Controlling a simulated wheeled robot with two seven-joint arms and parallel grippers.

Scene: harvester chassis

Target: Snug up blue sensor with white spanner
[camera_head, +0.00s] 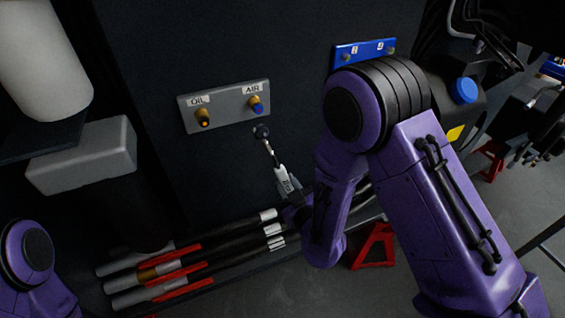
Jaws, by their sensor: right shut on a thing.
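The blue sensor (257,104) is a brass fitting with a blue tip under the AIR label on a grey plate (229,106). The white spanner (282,179) has a pale, labelled handle, a thin shaft and a dark round head. Its head is just below the blue sensor in the picture, with a small gap between them. My right gripper (291,194) is shut on the spanner's handle at its lower end; my arm partly hides the fingers. My left gripper is not in view; only a purple part of my left arm shows at the lower left.
An orange-tipped sensor (203,117) sits left of the blue one under the OIL label. A blue plate (362,52) is on the dark wall behind my right arm. Several hoses or pipes (190,268) run below. A red stand (375,246) is on the floor.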

